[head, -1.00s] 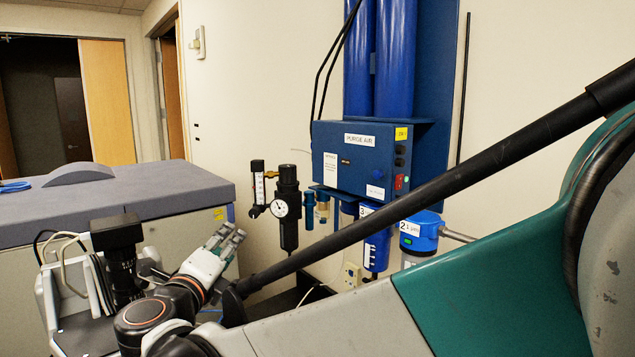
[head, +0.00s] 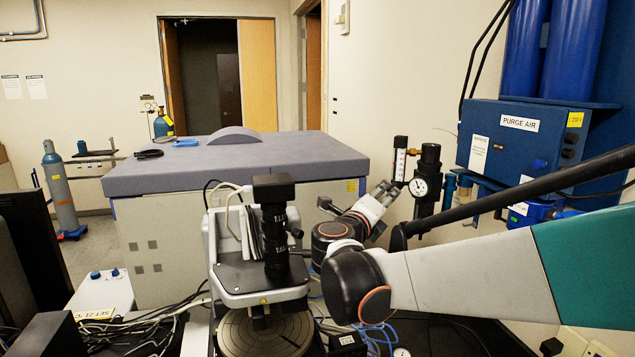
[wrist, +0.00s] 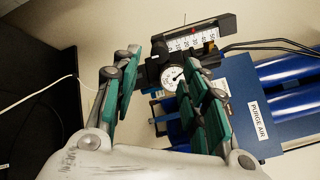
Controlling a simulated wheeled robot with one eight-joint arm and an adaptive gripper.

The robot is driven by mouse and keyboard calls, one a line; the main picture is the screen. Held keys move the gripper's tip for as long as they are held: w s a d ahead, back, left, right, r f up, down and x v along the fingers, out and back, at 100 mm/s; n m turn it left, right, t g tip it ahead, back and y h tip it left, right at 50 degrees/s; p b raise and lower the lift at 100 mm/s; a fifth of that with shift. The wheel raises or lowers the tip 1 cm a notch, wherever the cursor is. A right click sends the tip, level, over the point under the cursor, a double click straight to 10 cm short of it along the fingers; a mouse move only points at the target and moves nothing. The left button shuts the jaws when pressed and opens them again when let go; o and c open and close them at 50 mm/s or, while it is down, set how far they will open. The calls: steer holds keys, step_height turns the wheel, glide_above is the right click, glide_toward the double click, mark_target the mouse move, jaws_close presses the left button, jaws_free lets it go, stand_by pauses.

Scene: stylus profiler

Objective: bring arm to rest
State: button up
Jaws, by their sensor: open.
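My arm reaches in from the right in the head view. Its end is folded near the middle, behind the stylus profiler (head: 262,275) and to its right. My gripper (head: 386,188) points up and right, in front of the wall gauges. In the wrist view my gripper (wrist: 160,78) has its green-padded fingers spread apart with nothing held between them. A round pressure gauge (wrist: 173,77) shows beyond the fingers; I cannot tell its distance from them.
A blue purge air box (head: 525,140) with cylinders hangs on the right wall, near my arm. A grey-topped cabinet (head: 150,182) stands behind the profiler. Cables (head: 130,328) lie at the front left. Open floor (head: 85,250) shows at the far left.

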steer(key=s+d+f+m+g+y+b, duration=0.25)
steer(key=s+d+f+m+b, duration=0.2)
steer(key=s+f+m, duration=0.45)
steer(key=s+d+f+m+g+y+b, duration=0.1)
steer(key=s+d+f+m+g+b, duration=0.2)
steer(key=s+f+m+b, duration=0.55)
steer(key=s+a+f+m+g+y+b, duration=0.1)
steer(key=s+a+f+m+y+b, duration=0.2)
steer(key=s+f+m, duration=0.5)
steer(key=s+a+f+m+g+y+b, duration=0.1)
steer(key=s+a+f+m+y+b, duration=0.2)
steer(key=f+m, duration=1)
steer(key=s+m+b, duration=0.1)
steer(key=s+b, duration=0.1)
steer(key=s, duration=0.2)
steer(key=shift+s+a+f+m, duration=0.15)
steer(key=shift+s+a+m, duration=0.1)
steer(key=shift+s+m, duration=0.1)
